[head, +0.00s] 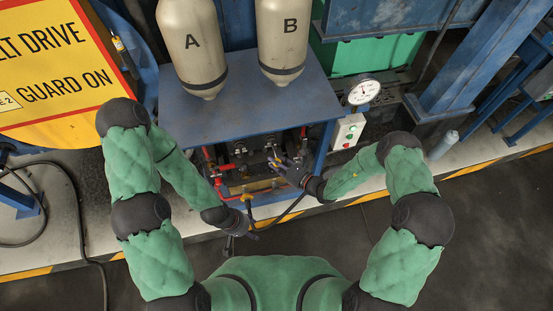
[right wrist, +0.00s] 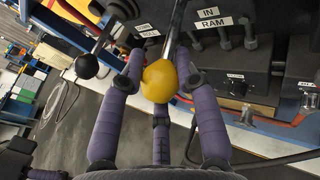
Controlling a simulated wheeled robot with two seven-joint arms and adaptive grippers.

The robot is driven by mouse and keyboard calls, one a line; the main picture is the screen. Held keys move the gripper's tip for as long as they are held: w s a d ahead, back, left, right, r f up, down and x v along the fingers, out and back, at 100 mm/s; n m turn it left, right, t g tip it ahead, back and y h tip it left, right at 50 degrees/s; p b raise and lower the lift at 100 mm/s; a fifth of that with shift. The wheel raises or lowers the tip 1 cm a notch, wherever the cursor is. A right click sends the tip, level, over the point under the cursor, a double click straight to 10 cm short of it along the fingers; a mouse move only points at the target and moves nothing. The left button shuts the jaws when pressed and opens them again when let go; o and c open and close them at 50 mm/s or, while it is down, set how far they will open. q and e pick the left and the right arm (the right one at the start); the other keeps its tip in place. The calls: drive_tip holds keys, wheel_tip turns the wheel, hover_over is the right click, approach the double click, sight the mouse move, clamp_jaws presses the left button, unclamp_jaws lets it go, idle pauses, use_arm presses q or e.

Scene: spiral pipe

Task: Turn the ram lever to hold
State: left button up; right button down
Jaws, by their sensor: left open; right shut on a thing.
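In the right wrist view, a lever with a round yellow knob (right wrist: 158,82) and a bright metal shaft stands in front of a dark valve block (right wrist: 238,80). A plate on the block reads "RAM" (right wrist: 222,31), with "IN" (right wrist: 208,13) above it. My right gripper (right wrist: 162,75) has its purple fingers closed around the yellow knob. In the head view, my right gripper (head: 279,162) reaches into the bay under the blue bench. My left gripper (head: 232,243) is open, low and left of the right one, near a yellow fitting. Its fingers are small and dark there.
A second lever with a black ball knob (right wrist: 87,66) stands left of the yellow one. Red pipes (head: 211,165) flank the bay. Tanks A (head: 192,65) and B (head: 284,55) stand on the blue bench (head: 235,110). A gauge (head: 364,91) and switch box (head: 348,131) are at right.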

drive_tip(key=shift+r+p, duration=0.6)
drive_tip(key=shift+r, duration=0.45)
drive_tip(key=shift+w, duration=0.1)
drive_tip(key=c, duration=1.2)
unclamp_jaws()
drive_tip(key=shift+r, duration=0.1)
drive_tip(key=o, duration=0.3)
drive_tip(key=shift+s, duration=0.2)
drive_tip(key=shift+d, duration=0.1)
